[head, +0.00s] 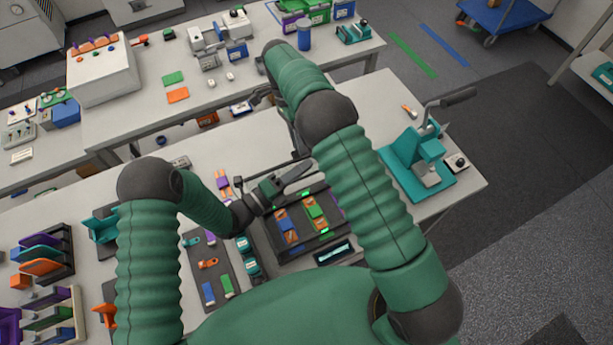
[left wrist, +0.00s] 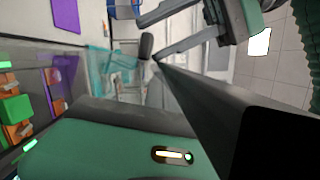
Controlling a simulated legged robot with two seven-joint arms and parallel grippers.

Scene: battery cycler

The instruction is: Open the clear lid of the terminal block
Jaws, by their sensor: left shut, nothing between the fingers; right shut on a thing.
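My left gripper (head: 304,167) is shut and empty above the back edge of the dark battery tray (head: 262,236). Its long dark finger (left wrist: 215,95) crosses the left wrist view, with the tip just below a small dark grey knob (left wrist: 147,46). My right gripper (left wrist: 153,38) reaches in from the upper right there, its thin grey fingers shut on this knob. In the head view my right arm hides much of that spot. I cannot make out the terminal block.
The tray holds orange, green and blue pieces with lit green strips. A small display (head: 335,252) lies in front of it. A grey mat (head: 208,262) with small parts lies to the left.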

